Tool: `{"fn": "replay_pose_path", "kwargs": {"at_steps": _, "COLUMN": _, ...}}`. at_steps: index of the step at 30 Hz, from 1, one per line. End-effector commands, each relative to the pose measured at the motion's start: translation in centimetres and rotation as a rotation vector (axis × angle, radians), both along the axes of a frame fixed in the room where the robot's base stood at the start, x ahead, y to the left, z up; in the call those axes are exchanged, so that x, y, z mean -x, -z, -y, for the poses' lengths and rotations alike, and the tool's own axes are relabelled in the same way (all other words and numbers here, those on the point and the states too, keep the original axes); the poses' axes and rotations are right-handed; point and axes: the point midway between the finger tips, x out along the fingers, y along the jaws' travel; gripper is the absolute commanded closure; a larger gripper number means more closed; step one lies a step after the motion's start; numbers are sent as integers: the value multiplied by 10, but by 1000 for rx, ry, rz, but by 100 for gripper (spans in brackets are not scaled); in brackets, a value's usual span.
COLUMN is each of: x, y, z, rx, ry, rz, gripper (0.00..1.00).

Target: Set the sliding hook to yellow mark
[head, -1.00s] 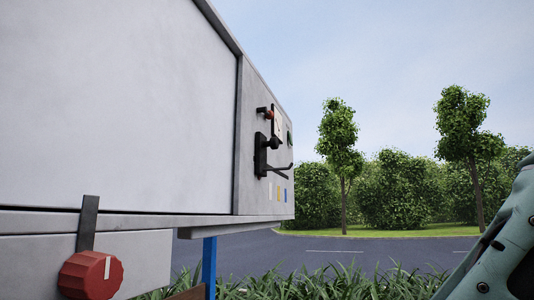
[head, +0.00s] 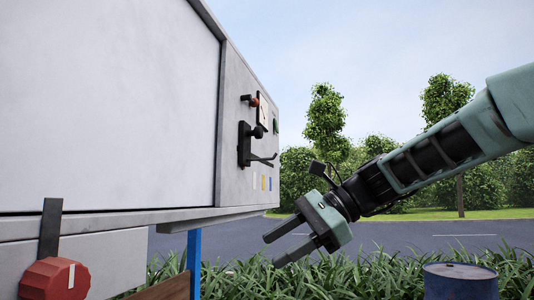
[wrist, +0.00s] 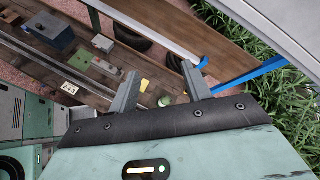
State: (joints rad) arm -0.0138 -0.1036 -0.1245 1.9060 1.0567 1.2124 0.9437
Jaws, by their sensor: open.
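The sliding hook (head: 262,158) is a black piece jutting right from a black upright plate (head: 243,146) on the cart's grey end panel. Below it are three small marks: white (head: 254,181), yellow (head: 263,183) and blue (head: 270,184). The slanted view does not show which mark the hook lines up with. My gripper (head: 272,250) is open and empty, below and right of the panel in the head view, apart from it. In the wrist view my open fingers (wrist: 161,72) have nothing between them; the hook and marks do not show there.
A red knob (head: 53,279) sits on the cart's lower front at left. A blue post (head: 194,262) stands under the cart. Grass and a blue barrel (head: 460,284) lie at lower right. The wrist view shows a wooden deck (wrist: 165,28) with several boxes.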

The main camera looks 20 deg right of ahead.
Motion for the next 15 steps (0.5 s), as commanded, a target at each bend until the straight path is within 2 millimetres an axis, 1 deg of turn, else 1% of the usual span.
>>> {"fn": "replay_pose_path", "kwargs": {"at_steps": 1, "x": -13, "y": -47, "z": 31, "rx": -125, "ry": 108, "rz": -11, "gripper": 52}}
{"fn": "replay_pose_path", "kwargs": {"at_steps": 2, "x": -17, "y": -72, "z": 46, "rx": -197, "ry": 157, "rz": -19, "gripper": 52}}
{"fn": "replay_pose_path", "kwargs": {"at_steps": 3, "x": -20, "y": -102, "z": 65, "rx": -286, "ry": 208, "rz": -26, "gripper": 52}}
{"fn": "replay_pose_path", "kwargs": {"at_steps": 6, "x": -16, "y": -163, "z": 105, "rx": -463, "ry": 285, "rz": -32, "gripper": 52}}
{"fn": "replay_pose_path", "kwargs": {"at_steps": 9, "x": -6, "y": -202, "z": 131, "rx": -573, "ry": 316, "rz": -29, "gripper": 52}}
{"fn": "replay_pose_path", "kwargs": {"at_steps": 10, "x": -4, "y": -210, "z": 136, "rx": -593, "ry": 321, "rz": -27, "gripper": 52}}
{"fn": "replay_pose_path", "kwargs": {"at_steps": 12, "x": 0, "y": -221, "z": 142, "rx": -624, "ry": 324, "rz": -27, "gripper": 52}}
{"fn": "replay_pose_path", "kwargs": {"at_steps": 15, "x": -1, "y": -227, "z": 141, "rx": -640, "ry": 323, "rz": -28, "gripper": 52}}
